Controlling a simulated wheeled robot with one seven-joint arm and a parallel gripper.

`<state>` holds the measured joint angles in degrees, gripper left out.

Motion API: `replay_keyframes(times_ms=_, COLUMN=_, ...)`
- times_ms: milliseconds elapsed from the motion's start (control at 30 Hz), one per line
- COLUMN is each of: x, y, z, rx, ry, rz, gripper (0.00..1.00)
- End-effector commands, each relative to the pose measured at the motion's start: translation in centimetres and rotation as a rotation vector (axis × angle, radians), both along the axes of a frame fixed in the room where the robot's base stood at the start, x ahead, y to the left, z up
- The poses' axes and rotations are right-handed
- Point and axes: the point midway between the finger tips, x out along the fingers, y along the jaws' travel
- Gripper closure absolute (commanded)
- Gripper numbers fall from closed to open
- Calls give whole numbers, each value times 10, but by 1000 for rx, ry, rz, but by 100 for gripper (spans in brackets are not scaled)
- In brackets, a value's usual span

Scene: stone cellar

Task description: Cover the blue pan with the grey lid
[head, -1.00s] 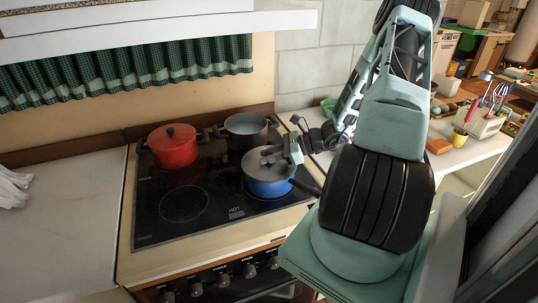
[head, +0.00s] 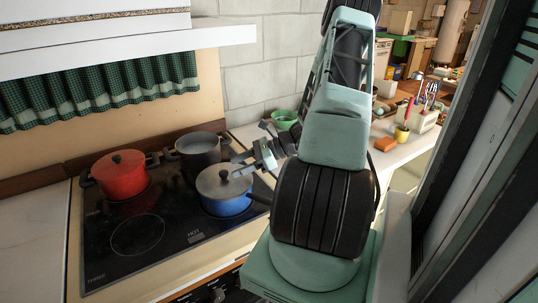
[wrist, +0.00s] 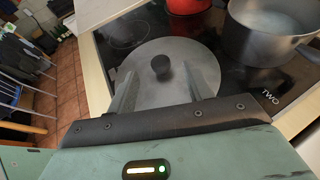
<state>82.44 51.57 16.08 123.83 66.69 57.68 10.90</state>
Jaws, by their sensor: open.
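The blue pan (head: 228,207) stands on the front right of the hob, its dark handle pointing right. The grey lid (head: 218,186) lies on top of the pan, looking level and seated on its rim. The lid's dark knob is bare in the head view and also shows in the wrist view (wrist: 161,67). My gripper (head: 242,165) is open and empty, just above the lid at its back right. In the wrist view its two fingers stand apart over the lid (wrist: 150,92), on either side of the knob. The blue pan is hidden there beneath the lid.
A red lidded pot (head: 122,180) stands at the back left of the hob (head: 110,262), and an open grey pot (head: 199,155) at the back right. A green bowl (head: 286,118) sits on the counter behind my arm. The front left burner is empty.

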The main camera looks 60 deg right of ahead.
Motion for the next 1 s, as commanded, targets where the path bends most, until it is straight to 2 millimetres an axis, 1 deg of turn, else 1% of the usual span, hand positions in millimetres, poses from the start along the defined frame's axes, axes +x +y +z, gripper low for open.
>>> replay_keyframes(times_ms=33, x=-10, y=-9, z=2, rx=-5, ry=-1, rz=-4, gripper=49)
replay_keyframes(times_ms=300, x=-56, y=-41, z=26, rx=-4, ry=-1, rz=-4, gripper=49)
replay_keyframes(times_ms=500, x=-79, y=-57, z=39, rx=-2, ry=-2, rz=-1, gripper=49)
replay_keyframes(times_ms=700, x=-88, y=-63, z=44, rx=0, ry=0, rz=1, gripper=49)
replay_keyframes(times_ms=1000, x=-88, y=-63, z=45, rx=1, ry=-1, rz=1, gripper=49)
